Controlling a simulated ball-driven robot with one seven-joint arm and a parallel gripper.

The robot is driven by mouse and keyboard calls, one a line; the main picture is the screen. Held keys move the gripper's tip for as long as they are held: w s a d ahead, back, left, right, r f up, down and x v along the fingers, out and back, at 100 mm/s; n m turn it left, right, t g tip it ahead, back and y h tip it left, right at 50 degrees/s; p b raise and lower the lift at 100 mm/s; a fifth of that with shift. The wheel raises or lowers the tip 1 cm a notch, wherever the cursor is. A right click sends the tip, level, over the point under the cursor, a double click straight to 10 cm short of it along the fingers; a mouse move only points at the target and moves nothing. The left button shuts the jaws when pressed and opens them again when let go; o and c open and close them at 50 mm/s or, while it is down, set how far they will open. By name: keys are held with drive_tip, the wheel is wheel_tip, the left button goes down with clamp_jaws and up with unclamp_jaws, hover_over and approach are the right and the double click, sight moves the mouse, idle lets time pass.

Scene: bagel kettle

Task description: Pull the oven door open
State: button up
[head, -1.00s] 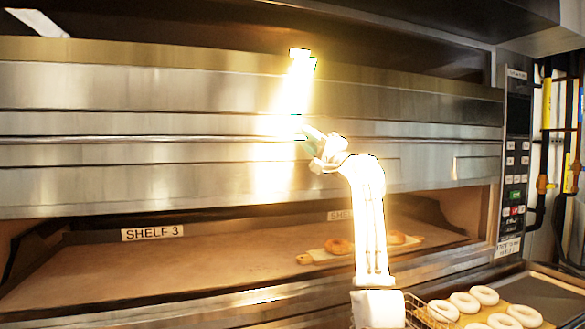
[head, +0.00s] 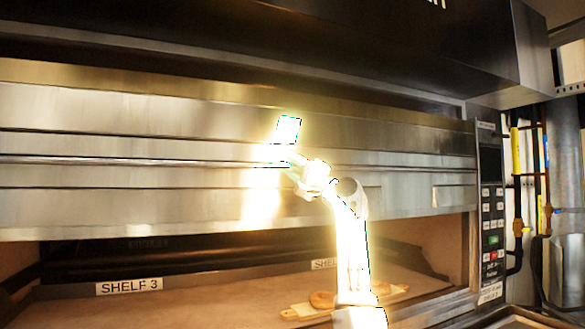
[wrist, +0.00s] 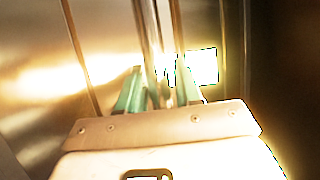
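The oven door (head: 120,195) is a wide steel panel across the head view, with a long horizontal handle bar (head: 110,161). In the wrist view the handle bar (wrist: 148,30) runs upright. My gripper (head: 284,156) is at the bar, near the middle of the door. In the wrist view its two green fingers (wrist: 165,86) stand on either side of the bar with only a narrow gap, and look shut on it. Strong glare hides the exact contact. Below the panel, an opening shows a shelf labelled SHELF 3 (head: 129,287).
A board (head: 300,312) with bagels (head: 322,299) lies inside the lower opening. A control panel (head: 492,215) is at the right of the oven, with pipes (head: 517,190) beyond it. A dark hood (head: 400,50) overhangs the top.

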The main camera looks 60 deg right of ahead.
drive_tip(key=shift+o, duration=1)
drive_tip(key=shift+f, duration=0.15)
drive_tip(key=b+v, duration=0.4)
drive_tip(key=v, duration=0.6)
drive_tip(key=shift+s, duration=0.3)
drive_tip(key=shift+f, duration=0.15)
